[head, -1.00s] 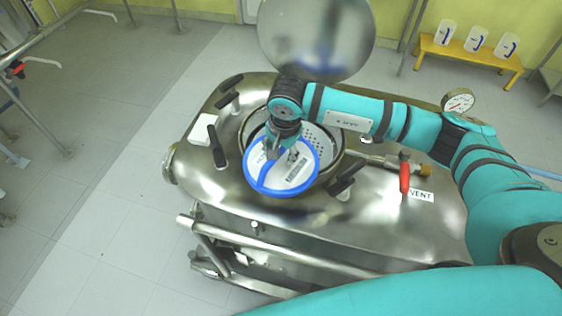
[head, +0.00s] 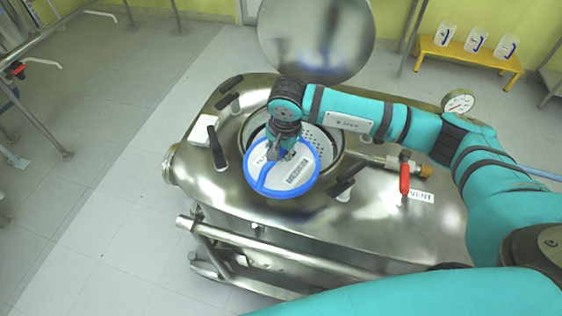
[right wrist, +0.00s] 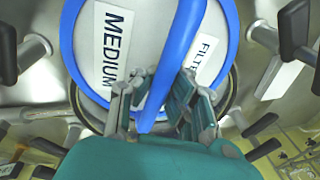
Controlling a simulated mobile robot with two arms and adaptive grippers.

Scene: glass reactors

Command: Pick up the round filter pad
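The round filter pad (head: 297,171) is a white disc with a blue rim, a blue strap across it and printed labels. It is over the front of the reactor's round opening (head: 331,142); whether it touches the metal there is unclear. In the right wrist view the pad (right wrist: 139,52) fills the upper middle and its label reads "MEDIUM". My right gripper (head: 277,153) is at the pad's upper left in the head view. In the right wrist view its fingers (right wrist: 162,88) lie close on both sides of the strap and look shut on it. My left gripper is not in view.
The steel reactor (head: 235,209) has its round lid (head: 317,38) raised behind the opening. Black-handled clamps (head: 217,147) surround the opening. A red-handled valve (head: 404,178) and a gauge (head: 458,102) are at the right. A yellow bench (head: 470,55) with several jugs stands at the back.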

